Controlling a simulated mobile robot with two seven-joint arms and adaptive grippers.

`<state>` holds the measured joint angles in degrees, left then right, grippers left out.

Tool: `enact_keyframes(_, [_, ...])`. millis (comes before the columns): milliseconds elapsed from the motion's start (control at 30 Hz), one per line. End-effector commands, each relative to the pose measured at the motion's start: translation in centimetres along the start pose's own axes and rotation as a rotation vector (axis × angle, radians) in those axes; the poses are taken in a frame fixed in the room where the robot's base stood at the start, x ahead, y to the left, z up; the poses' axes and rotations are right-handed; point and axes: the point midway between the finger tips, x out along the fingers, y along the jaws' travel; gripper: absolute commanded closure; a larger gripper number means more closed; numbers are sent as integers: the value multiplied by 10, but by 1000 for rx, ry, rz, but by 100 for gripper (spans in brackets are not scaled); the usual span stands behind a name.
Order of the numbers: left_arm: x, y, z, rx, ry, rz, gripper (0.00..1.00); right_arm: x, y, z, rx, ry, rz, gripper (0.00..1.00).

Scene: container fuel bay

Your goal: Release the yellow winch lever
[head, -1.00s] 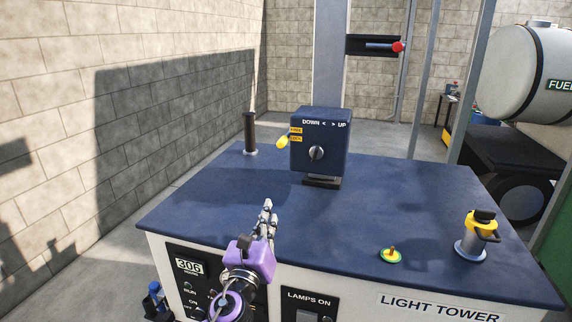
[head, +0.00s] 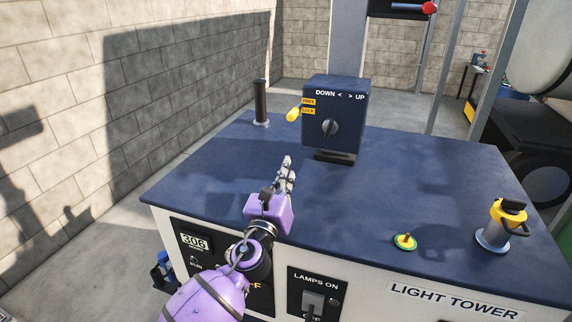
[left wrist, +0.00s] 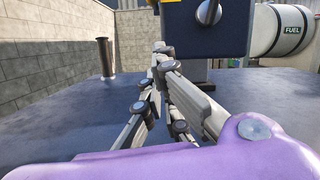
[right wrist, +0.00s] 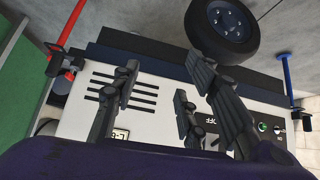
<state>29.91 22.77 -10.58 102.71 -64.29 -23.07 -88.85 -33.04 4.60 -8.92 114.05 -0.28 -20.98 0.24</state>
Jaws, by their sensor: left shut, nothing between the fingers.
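The yellow winch lever (head: 292,114) sticks out from the left side of a dark blue box (head: 347,108) on the light tower's deck. Its end is level with the lower of two yellow labels, FREE (head: 308,101) and LOCK (head: 308,111). My left gripper (head: 287,161) is shut and empty over the deck, in front of and below the lever, apart from it. In the left wrist view its fingers (left wrist: 160,52) point at the lower left of the box; the lever is not clear there. My right gripper (right wrist: 166,78) is open and empty, seen only in the right wrist view.
A dark upright post (head: 261,103) stands on the blue deck (head: 230,165) left of the lever. A yellow-green round knob (head: 404,241) and a yellow-topped fitting (head: 495,225) are at the deck's right. The deck between gripper and box is clear.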

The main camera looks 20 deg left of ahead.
Motion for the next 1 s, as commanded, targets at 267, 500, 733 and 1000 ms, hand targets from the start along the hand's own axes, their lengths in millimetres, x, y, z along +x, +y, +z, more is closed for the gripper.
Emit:
enact_keyframes(267, [62,0,2,-1,-3,0,100,1,-1,-15,0,27,-3,60])
enact_keyframes(500, [87,-1,34,0,-12,-1,100,-5,-2,-34,5,48,-4,60])
enact_keyframes(733, [89,0,42,-1,-4,0,100,-12,-6,-26,12,25,-11,60])
enact_keyframes(1000, [88,0,39,-1,0,0,100,-12,-8,-20,8,13,-15,60])
